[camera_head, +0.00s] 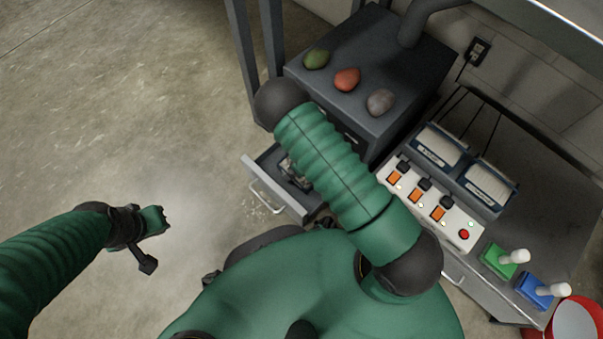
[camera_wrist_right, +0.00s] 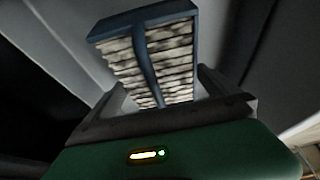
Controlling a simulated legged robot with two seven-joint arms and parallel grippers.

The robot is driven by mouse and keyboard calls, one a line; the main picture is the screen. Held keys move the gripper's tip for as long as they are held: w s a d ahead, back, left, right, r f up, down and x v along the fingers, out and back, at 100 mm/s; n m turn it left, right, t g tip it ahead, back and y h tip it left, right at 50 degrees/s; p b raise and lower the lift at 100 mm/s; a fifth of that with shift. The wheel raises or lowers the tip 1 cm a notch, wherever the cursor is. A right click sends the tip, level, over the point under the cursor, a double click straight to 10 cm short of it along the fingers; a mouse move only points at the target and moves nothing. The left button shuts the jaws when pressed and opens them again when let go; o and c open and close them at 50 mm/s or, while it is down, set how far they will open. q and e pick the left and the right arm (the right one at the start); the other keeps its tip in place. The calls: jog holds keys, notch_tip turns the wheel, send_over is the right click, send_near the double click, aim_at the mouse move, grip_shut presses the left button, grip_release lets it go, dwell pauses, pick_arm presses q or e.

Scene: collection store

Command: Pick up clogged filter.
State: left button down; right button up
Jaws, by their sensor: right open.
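The clogged filter (camera_wrist_right: 150,60) fills the middle of the right wrist view. It has a blue frame with a strap across grey, dirty-looking pleats, and it stands tilted. My right gripper (camera_wrist_right: 158,90) is open, with its fingers on either side of the filter's near end; I cannot tell if they touch it. In the head view my right arm hides this gripper above the open drawer (camera_head: 267,201), where a small greyish thing partly shows. My left gripper (camera_head: 152,238) is over bare floor at the left, away from the drawer; its jaw opening is unclear.
A dark cabinet (camera_head: 400,60) carries a green, a red and a grey lump (camera_head: 380,102). A red bin (camera_head: 575,318) stands bottom right. Left floor is clear.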

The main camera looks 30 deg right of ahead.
jog(key=shift+r, duration=0.15)
jog(key=shift+f, duration=0.3)
dwell(0.4)
jog(key=shift+c, duration=0.3)
jog(key=c, duration=1.2)
